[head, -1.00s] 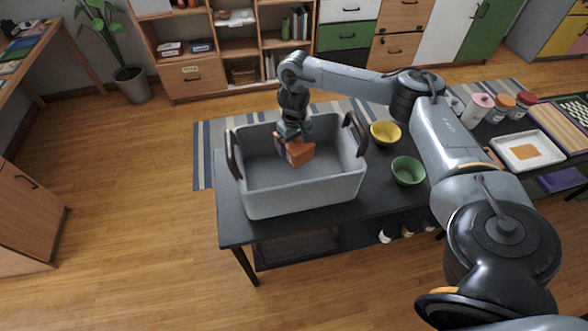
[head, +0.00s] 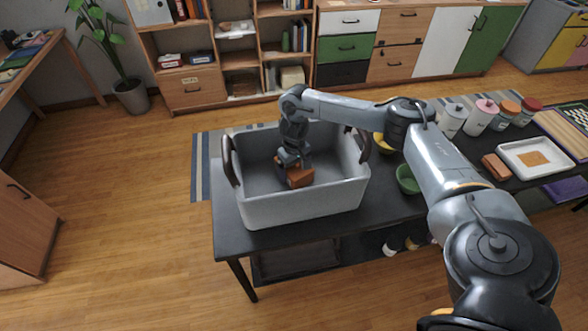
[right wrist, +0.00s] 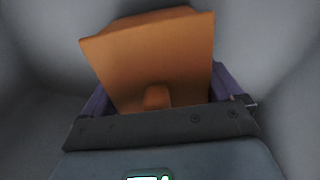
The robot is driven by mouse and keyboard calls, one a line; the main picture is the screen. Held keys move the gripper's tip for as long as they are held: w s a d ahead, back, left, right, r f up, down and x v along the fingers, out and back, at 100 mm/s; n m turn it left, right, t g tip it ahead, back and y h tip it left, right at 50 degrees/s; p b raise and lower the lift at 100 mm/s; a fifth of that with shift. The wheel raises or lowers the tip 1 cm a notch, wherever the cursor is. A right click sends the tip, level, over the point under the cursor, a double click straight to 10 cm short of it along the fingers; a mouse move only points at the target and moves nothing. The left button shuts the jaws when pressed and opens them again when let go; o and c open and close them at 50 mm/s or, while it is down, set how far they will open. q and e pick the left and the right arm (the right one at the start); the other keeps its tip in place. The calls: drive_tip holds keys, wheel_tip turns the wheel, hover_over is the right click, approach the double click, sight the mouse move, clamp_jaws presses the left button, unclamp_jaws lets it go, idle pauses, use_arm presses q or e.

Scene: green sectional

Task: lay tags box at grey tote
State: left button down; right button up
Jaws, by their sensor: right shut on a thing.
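The grey tote (head: 305,207) stands on the dark table, with a dark brown handle at each end. My right gripper (head: 294,166) reaches down inside the tote and is shut on an orange-brown box, the tags box (head: 300,179). In the right wrist view the tags box (right wrist: 158,58) sits tilted between the purple fingers, with grey tote walls around it. I cannot tell whether the box touches the tote floor. My left gripper is not in view.
A green bowl (head: 407,180) and a partly hidden yellow bowl (head: 384,146) stand right of the tote. Further right are several lidded jars, a brown block (head: 496,167) and a white tray (head: 537,159). Shelves and cabinets line the back.

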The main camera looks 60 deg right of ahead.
drive_tip(key=o, duration=0.7)
drive_tip(key=shift+f, duration=0.1)
drive_tip(key=shift+r, duration=0.35)
wheel_tip(320, 180, up, 12)
drive_tip(key=p, duration=0.7)
drive_tip(key=shift+f, duration=0.25)
drive_tip(key=shift+r, duration=0.1)
